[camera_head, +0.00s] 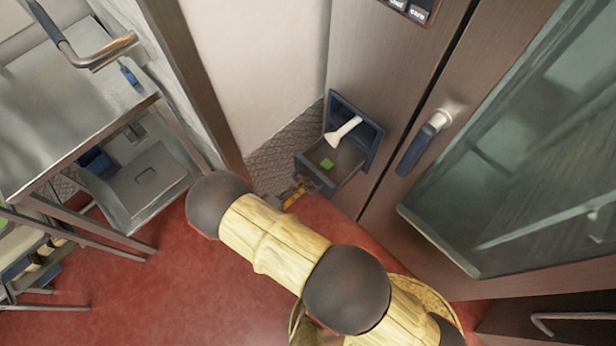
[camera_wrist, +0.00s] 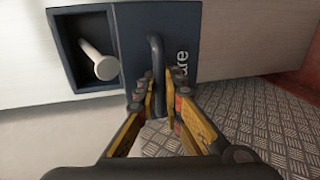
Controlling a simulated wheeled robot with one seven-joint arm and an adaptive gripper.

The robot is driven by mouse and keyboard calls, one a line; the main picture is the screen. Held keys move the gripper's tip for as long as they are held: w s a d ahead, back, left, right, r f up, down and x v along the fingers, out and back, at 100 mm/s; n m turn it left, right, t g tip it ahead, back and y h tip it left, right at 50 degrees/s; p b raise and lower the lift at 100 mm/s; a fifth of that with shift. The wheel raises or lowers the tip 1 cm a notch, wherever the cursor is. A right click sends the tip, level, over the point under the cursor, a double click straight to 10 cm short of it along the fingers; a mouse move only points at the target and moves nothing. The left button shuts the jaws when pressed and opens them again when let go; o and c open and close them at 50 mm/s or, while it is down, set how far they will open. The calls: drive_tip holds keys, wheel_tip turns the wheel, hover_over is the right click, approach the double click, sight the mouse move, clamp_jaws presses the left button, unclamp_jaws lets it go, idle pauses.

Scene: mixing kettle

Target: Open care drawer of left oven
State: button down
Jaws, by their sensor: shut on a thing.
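The care drawer (camera_head: 341,172) of the oven is pulled out from the oven's side panel in the head view. In the wrist view the drawer front (camera_wrist: 201,40) is dark blue with part of the word "care". Its dark vertical handle (camera_wrist: 157,65) lies between the fingers of my gripper (camera_wrist: 158,92), which is shut on it.
The oven's glass door (camera_head: 520,140) with its blue-gripped handle (camera_head: 423,143) stands right of the drawer. A metal worktable (camera_head: 75,105) is at the left. Red floor (camera_head: 180,275) is clear below. Diamond-plate flooring (camera_head: 278,160) lies by the wall.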

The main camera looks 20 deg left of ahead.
drive_tip(key=shift+s, duration=0.15)
drive_tip(key=c, duration=2)
unclamp_jaws()
drive_tip(key=shift+o, duration=0.2)
